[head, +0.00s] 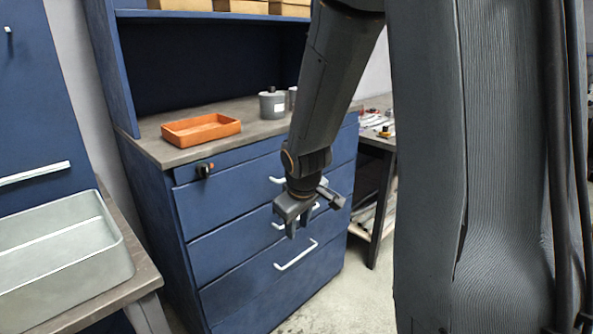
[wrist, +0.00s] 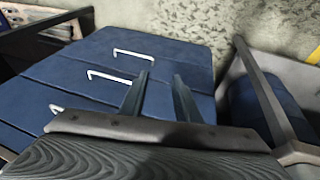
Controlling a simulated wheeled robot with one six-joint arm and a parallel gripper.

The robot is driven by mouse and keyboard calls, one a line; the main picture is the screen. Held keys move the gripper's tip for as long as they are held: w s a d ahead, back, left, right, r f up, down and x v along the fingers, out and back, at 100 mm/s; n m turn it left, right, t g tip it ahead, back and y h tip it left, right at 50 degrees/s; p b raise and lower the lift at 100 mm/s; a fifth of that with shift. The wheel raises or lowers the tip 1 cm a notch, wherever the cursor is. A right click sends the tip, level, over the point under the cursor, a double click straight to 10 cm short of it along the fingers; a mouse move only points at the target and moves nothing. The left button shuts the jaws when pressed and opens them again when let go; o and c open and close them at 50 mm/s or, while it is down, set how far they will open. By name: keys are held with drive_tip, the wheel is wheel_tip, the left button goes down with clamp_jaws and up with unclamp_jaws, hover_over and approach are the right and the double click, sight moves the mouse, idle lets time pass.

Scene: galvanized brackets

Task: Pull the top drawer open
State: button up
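The blue drawer cabinet stands in the middle of the head view. Its top drawer (head: 225,196) looks shut and flush, with a pale bar handle (head: 276,180) partly hidden behind my arm. In the wrist view the top handle (wrist: 57,108) is at the lower left, partly cut off by my gripper's body. My gripper (head: 316,213) hangs in front of the drawer fronts, and its fingers are apart with nothing between them.
Below are the middle handle (wrist: 110,75) and bottom handle (head: 296,255). An orange tray (head: 201,130) and grey canister (head: 272,104) stand on the cabinet top. A grey bin (head: 118,262) sits on a bench at left. Bare floor lies in front of the cabinet.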

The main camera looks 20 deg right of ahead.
drive_tip(key=w+d+n+t+y+p, duration=0.2)
drive_tip(key=w+d+n+t+y, duration=0.65)
drive_tip(key=w+d+n, duration=1.2)
drive_tip(key=shift+w+a+f+m+t+h+p, duration=0.2)
drive_tip(key=shift+w+a+m+t+h, duration=0.3)
drive_tip(key=shift+w, duration=0.95)
drive_tip(key=shift+w+a+f+m+t+h+p, duration=0.15)
drive_tip(key=shift+w+a+f+m+p, duration=0.15)
drive_tip(key=shift+w+a, duration=0.8)
drive_tip(key=shift+w+a+f+m+t+h+p, duration=0.15)
drive_tip(key=shift+w+a+m+t+h, duration=0.25)
drive_tip(key=shift+w, duration=1.4)
drive_tip(key=shift+d, duration=0.15)
clamp_jaws()
